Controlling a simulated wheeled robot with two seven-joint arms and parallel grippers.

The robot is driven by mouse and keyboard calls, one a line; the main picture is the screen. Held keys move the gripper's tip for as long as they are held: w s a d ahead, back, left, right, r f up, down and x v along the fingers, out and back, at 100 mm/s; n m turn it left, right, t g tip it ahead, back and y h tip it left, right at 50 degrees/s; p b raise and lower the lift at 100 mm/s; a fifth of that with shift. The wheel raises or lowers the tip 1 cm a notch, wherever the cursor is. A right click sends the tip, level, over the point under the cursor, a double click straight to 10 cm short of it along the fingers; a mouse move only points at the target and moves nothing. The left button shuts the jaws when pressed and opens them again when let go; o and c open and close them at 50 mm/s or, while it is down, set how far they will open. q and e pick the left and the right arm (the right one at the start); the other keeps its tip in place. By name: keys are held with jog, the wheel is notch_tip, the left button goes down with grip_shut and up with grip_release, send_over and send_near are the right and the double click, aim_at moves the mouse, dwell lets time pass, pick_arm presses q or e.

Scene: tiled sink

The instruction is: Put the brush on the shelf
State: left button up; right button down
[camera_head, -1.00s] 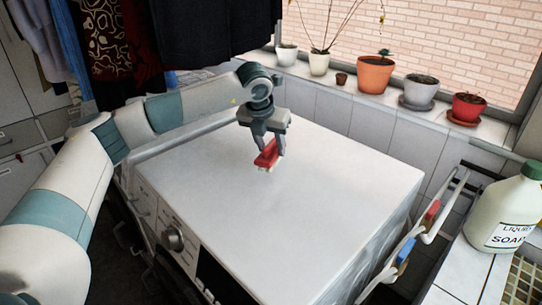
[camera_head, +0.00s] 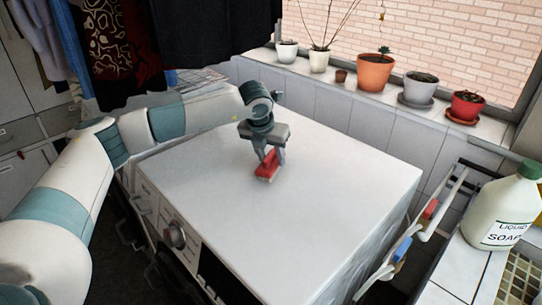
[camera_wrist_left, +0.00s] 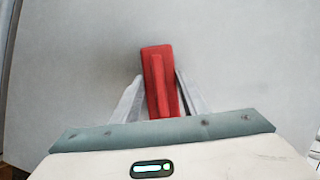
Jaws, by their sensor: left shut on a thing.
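The red brush (camera_head: 268,166) is between the fingers of my left gripper (camera_head: 268,157), over the white top of the washing machine (camera_head: 330,190). My left gripper is shut on it. The left wrist view also shows the brush (camera_wrist_left: 158,75) between the two grey fingers (camera_wrist_left: 160,98), with its far end sticking out past them. Whether the brush touches the machine top is hard to tell. My right gripper is not in view. A ledge with potted plants (camera_head: 340,90) runs below the window. I cannot tell which surface the task calls the shelf.
A narrow white rack (camera_head: 440,215) with red and blue items stands off the machine's right side. A liquid soap bottle (camera_head: 503,208) stands on the tiled counter (camera_head: 460,262) at right. Dark clothes (camera_head: 205,45) hang at the back left. The machine top is otherwise clear.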

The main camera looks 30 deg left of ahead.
aim_at(271, 154)
pick_arm(q)
jog(key=o, duration=1.1)
jog(key=shift+o, duration=0.2)
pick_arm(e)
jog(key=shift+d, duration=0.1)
pick_arm(q)
jog(key=shift+r, duration=0.1)
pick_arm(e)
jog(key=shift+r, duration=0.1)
pick_arm(q)
jog(key=b+v, duration=0.1)
jog(key=v, duration=0.4)
jog(key=shift+r+b, duration=0.1)
jog(key=shift+b, duration=0.25)
jog(key=b+v, duration=0.1)
jog(key=v, duration=0.4)
jog(key=shift+s, duration=0.1)
jog(key=shift+v, duration=0.85)
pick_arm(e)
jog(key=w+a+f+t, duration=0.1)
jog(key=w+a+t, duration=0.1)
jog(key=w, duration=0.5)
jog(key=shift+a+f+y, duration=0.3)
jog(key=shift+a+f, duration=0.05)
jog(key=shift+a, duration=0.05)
